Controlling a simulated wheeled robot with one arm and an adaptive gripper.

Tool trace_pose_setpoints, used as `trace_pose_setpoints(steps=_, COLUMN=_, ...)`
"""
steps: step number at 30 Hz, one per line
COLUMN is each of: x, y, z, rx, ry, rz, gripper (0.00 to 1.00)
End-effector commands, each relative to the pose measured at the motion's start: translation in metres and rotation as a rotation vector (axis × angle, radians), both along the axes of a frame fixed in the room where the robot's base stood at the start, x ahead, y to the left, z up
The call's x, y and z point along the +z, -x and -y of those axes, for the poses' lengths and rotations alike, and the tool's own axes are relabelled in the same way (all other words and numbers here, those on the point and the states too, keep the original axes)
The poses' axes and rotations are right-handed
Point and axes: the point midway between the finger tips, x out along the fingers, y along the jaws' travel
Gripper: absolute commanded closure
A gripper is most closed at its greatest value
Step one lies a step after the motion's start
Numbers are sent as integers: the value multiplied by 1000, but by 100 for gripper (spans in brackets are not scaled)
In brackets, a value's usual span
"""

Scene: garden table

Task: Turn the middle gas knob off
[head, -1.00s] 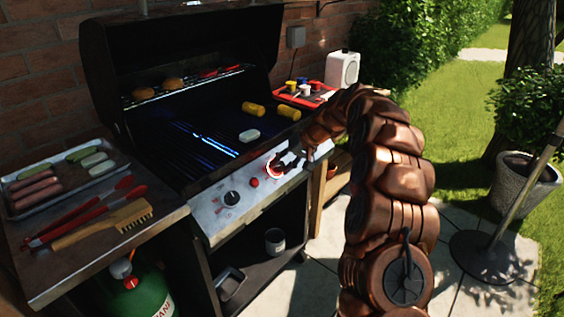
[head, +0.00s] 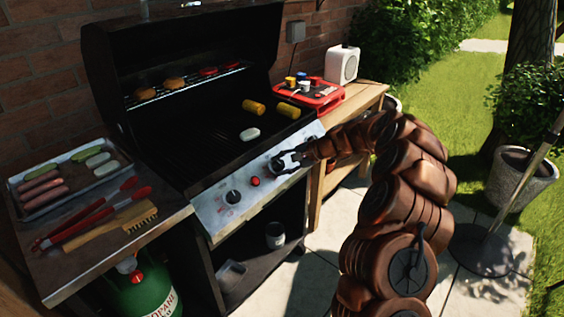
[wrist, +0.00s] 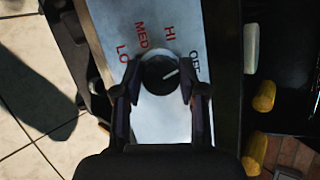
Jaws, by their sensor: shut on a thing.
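A round black gas knob (wrist: 158,76) sits between the fingers of my gripper (wrist: 160,88) in the wrist view. Its white pointer line points right and slightly up, toward the OFF label (wrist: 196,65). The labels LO, MED and HI curve around its other side. In the head view my gripper (head: 288,160) is at the grill's silver front panel (head: 215,210), closed around this knob, which it mostly hides. Another black knob (head: 232,196) and a red button (head: 255,181) are to the left of it. No flame shows in the grill (head: 190,145).
Corn (head: 254,107) and a white piece (head: 249,134) lie on the grate. A sausage tray (head: 65,180), red tongs (head: 90,218) and a brush (head: 110,225) lie on the left shelf. A red tray (head: 310,95) is on the wooden table behind my arm.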

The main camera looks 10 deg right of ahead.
Motion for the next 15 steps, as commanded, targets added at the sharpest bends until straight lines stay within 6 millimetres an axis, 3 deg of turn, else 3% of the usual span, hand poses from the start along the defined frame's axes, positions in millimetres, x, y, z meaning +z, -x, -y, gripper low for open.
trace_pose_setpoints(steps=15, x=0, y=0, z=-1, rx=-156, ry=-129, rz=-93, gripper=94)
